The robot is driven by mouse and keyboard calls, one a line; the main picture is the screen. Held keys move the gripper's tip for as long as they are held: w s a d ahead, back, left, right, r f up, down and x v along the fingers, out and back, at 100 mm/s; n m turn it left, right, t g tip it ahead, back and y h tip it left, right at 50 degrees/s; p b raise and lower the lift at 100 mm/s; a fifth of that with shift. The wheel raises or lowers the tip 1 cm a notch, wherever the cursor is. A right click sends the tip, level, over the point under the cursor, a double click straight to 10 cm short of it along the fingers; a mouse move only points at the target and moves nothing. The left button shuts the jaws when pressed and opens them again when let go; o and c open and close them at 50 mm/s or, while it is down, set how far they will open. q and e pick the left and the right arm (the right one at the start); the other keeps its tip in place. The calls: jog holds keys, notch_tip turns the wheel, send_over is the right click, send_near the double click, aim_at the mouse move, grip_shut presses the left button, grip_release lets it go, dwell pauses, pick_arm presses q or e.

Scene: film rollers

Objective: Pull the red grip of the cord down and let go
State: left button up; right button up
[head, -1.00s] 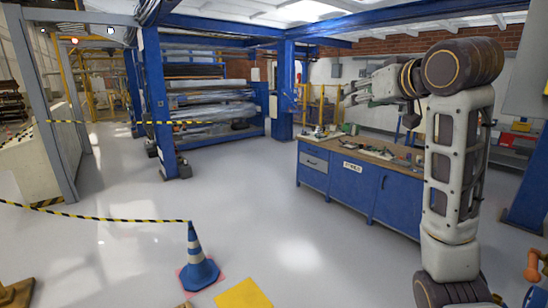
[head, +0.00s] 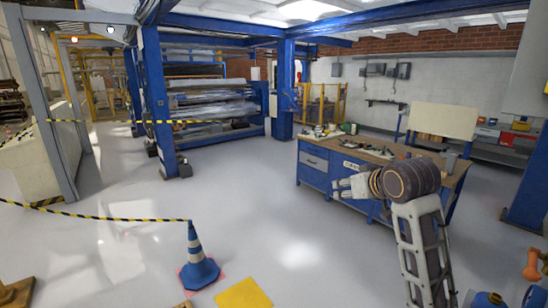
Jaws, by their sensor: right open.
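I cannot make out the cord or its red grip anywhere in the head view. My right gripper (head: 344,188) is in front of the blue workbench (head: 315,168), with its fingers pointing left. It is open, and I see nothing between its fingers. My right arm comes up from the bottom right and covers part of the bench front. My left gripper is not in view.
A blue traffic cone (head: 197,262) with black-and-yellow tape stands at the front left. Tools lie on the bench top. Blue columns (head: 284,85) and film rollers (head: 210,105) are behind. The grey floor (head: 130,185) between cone and bench is clear.

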jog(key=s+f+g, duration=0.1)
jog(key=s+f, duration=0.1)
jog(key=f, duration=0.5)
jog(key=s+f+g, duration=0.1)
jog(key=s+f, duration=0.2)
jog(key=f, duration=0.4)
jog(key=s+d+f+g+h, duration=0.2)
jog(key=s+f+g, duration=0.4)
jog(key=s+f, duration=1.95)
jog(key=s+f+g, duration=0.1)
jog(key=s+f, duration=0.2)
jog(key=f, duration=3)
jog(key=s+d+f, duration=0.2)
jog(key=s+f, duration=0.8)
jog(key=s, duration=0.1)
jog(key=s+d+f+g, duration=0.1)
jog(key=s+f, duration=0.9)
jog(key=s, duration=0.1)
jog(key=shift+d+b, duration=0.35)
jog(key=shift+s, duration=0.15)
